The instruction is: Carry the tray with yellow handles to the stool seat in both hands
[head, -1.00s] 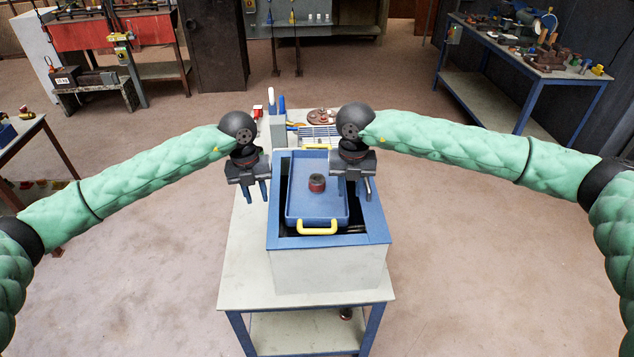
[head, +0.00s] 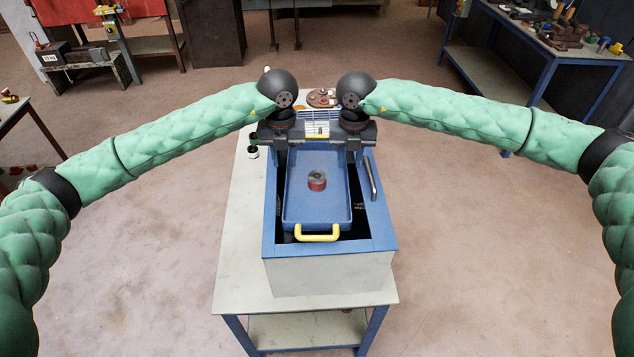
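The tray (head: 333,188) is blue, with a yellow handle (head: 318,234) at its near end. It sits in the opening of a blue-rimmed box (head: 330,277) on a table. A small red and dark pipe piece (head: 317,181) stands on the tray. A small yellow spot shows between my grippers at the tray's far end; I cannot tell if it is the other handle. My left gripper (head: 283,147) is over the far left corner of the tray. My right gripper (head: 357,150) is over the far right corner. Their fingertips are partly hidden, so their opening is unclear. No stool is recognisable.
The pale table (head: 237,240) has bare room left of the box. A grey bar (head: 371,179) lies along the box's right rim. A black-topped item (head: 253,150) stands left of the box. A cluttered workbench (head: 540,50) is at the back right. The floor on both sides is clear.

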